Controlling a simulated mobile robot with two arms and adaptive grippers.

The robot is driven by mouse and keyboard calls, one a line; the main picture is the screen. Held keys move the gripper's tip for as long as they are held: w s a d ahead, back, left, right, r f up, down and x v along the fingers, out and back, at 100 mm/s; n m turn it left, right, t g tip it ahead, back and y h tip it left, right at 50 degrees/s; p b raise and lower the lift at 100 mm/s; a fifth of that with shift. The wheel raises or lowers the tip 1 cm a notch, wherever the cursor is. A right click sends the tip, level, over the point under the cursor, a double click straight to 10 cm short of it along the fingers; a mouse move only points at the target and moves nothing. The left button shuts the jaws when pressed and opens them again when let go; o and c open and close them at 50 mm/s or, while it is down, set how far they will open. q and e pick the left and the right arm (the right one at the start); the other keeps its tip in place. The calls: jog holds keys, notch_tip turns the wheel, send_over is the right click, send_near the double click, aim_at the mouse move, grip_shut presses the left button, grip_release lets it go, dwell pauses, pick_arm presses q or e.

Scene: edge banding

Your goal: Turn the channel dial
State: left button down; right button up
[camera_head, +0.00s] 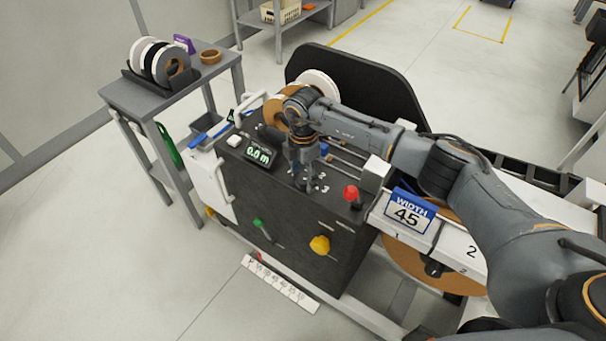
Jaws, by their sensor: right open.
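The channel dial (311,187) is on the dark top panel of the machine (300,225), with small white numbers around it. It is largely hidden by my right gripper (304,178), which points straight down over it. The right gripper is open, with its fingertips close to the dial. I cannot tell whether they touch it or stand around it. My right arm reaches in from the right. My left gripper is not in view.
A red button (351,193) stands right of the dial. A display reading 0.0 m (259,154) is to the left. A yellow knob (320,245) and green knob (258,224) are on the front. A "WIDTH 45" sign (408,211) is at right. A grey side table (150,98) holds tape rolls.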

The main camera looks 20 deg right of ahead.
aim_at(303, 179)
notch_tip(303, 179, up, 12)
dwell(0.4)
jog(key=shift+f, duration=0.15)
